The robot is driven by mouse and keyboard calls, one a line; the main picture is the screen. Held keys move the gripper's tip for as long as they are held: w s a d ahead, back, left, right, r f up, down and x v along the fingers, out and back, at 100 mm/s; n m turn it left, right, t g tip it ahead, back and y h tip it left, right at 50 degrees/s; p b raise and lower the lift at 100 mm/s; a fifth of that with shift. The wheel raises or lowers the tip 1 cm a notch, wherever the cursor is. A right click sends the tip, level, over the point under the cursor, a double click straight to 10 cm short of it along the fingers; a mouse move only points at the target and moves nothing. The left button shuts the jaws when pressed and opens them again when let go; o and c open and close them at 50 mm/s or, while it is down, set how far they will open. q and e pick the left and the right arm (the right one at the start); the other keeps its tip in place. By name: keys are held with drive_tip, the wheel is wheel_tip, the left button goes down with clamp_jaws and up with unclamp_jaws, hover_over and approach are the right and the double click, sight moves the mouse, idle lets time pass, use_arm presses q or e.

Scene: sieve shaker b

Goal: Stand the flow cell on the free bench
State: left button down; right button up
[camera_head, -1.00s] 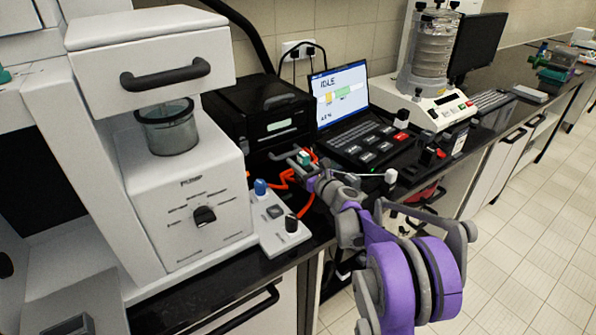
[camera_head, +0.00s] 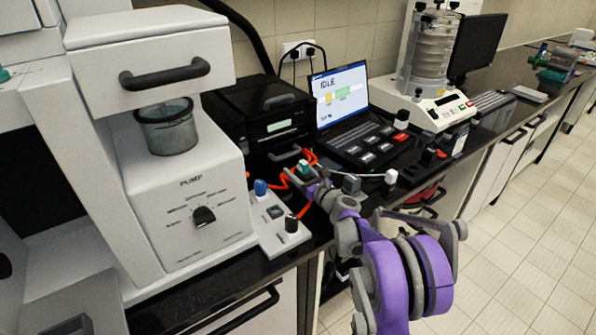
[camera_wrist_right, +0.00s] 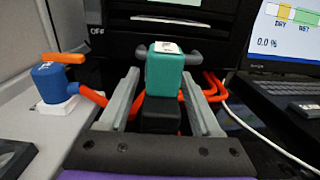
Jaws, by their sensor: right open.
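A teal block with a white label, apparently the flow cell (camera_wrist_right: 165,70), stands upright on the black bench, with a black block directly on its near side. It also shows small in the head view (camera_head: 303,167). My right gripper (camera_wrist_right: 160,85) is open, its two grey fingers pointing forward on the left and right of the teal block and the black block. A gap shows on each side of the teal block. The right gripper also shows in the head view (camera_head: 306,172), its tips partly lost among orange tubing. My left gripper is out of view.
Orange tubes (camera_head: 304,208) run around the block to a blue fitting (camera_head: 260,187) beside the white pump (camera_head: 190,200). A black printer-like box (camera_head: 262,110) stands behind. A laptop-like console (camera_head: 350,120) is at right. Dark bench shows near the sieve shaker (camera_head: 437,105).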

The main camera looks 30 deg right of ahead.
drive_tip(key=shift+s+r, duration=0.1)
drive_tip(key=shift+r, duration=0.1)
drive_tip(key=s, duration=0.8)
drive_tip(key=s+d+b, duration=0.1)
drive_tip(key=s, duration=0.3)
drive_tip(key=shift+f, duration=0.1)
drive_tip(key=shift+w, duration=0.1)
